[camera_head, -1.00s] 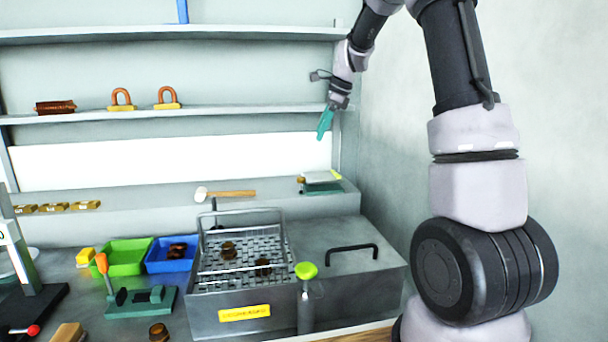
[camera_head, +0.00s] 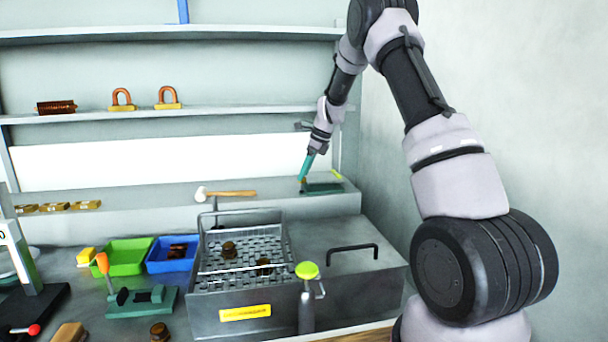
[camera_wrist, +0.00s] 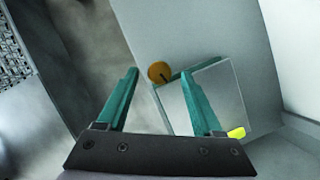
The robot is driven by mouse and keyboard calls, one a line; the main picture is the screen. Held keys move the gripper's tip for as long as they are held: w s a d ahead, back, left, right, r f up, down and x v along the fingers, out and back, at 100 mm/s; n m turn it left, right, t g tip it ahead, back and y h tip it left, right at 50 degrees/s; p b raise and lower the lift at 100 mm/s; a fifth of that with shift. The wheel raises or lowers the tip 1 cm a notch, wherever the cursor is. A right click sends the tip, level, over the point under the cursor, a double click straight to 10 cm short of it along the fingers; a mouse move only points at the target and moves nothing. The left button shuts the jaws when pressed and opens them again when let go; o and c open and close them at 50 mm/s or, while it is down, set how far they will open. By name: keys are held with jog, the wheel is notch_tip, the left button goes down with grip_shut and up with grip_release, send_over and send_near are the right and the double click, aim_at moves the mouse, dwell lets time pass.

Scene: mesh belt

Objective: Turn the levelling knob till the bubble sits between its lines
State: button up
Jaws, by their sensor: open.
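The levelling device, a green base with a pale flat plate (camera_wrist: 217,97), lies on the raised ledge and also shows at the ledge's right end in the head view (camera_head: 324,188). In the wrist view a round orange-brown knob (camera_wrist: 159,72) sits at its left corner, and a small yellow-green piece (camera_wrist: 237,132), perhaps the bubble vial, at its right edge. My gripper (camera_wrist: 163,78) has its two teal fingers apart and empty, with the knob ahead between their tips. It also shows above the device in the head view (camera_head: 304,178). The bubble and its lines cannot be made out.
A mallet (camera_head: 228,193) lies on the ledge left of the device. Below stand a metal tank with a mesh basket (camera_head: 240,262) and a lid with a black handle (camera_head: 352,250). A wall rises close on the right. A shelf (camera_head: 230,110) runs above.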

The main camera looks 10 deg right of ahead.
jog(key=shift+w+a+f, duration=0.1)
jog(key=shift+a+f, duration=0.1)
jog(key=shift+f, duration=0.3)
jog(key=shift+c, duration=0.3)
grip_shut()
jog(key=shift+w+n+g+y, duration=0.15)
jog(key=shift+n+g, duration=0.35)
jog(key=shift+n, duration=0.75)
jog(key=shift+w+n+g+y, duration=0.15)
jog(key=shift+n+g, duration=0.35)
jog(key=shift+n, duration=0.75)
jog(key=shift+s+d, duration=0.1)
jog(key=shift+o, duration=0.3)
grip_release()
jog(key=v, duration=1.1)
